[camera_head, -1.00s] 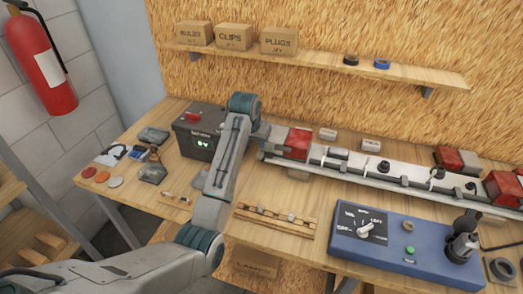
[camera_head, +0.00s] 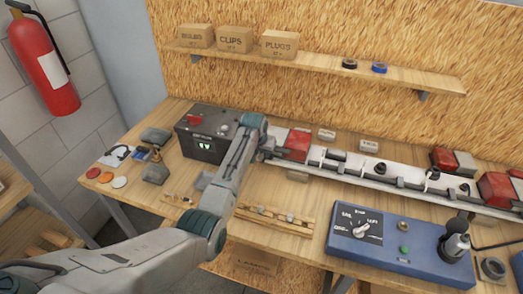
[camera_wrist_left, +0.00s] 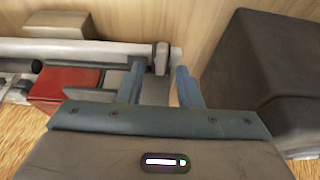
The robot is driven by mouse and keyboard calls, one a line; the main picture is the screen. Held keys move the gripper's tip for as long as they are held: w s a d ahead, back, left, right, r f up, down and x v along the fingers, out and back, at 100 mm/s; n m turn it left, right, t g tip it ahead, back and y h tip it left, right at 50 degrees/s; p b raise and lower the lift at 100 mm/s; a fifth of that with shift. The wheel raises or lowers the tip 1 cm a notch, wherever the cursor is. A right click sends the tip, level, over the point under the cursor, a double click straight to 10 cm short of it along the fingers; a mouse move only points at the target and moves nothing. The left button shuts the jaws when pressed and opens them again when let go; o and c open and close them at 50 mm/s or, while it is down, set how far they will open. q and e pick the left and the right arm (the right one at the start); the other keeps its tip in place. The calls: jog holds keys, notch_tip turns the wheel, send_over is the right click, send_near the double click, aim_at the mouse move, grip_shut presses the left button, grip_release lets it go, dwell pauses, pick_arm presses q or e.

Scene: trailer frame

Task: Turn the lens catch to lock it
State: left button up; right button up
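A red lens (camera_head: 297,145) sits at the left end of the long trailer light bar (camera_head: 345,166). It also shows at the left of the left wrist view (camera_wrist_left: 68,84). My left gripper (camera_head: 264,142) is at this left end of the bar, its fingers largely hidden in the head view. The bar's pale rounded end (camera_wrist_left: 162,58) shows beyond and between the fingertips. I cannot clearly make out the lens catch. My right gripper is not in view.
A dark battery box (camera_head: 203,130) stands close left of my left gripper; it fills the right of the left wrist view. A wooden rack (camera_head: 275,219) and a blue control box (camera_head: 400,250) lie in front of the bar. A shelf (camera_head: 310,66) hangs above.

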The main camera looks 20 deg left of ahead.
pick_arm(q)
jog(key=shift+f, duration=0.1)
grip_shut()
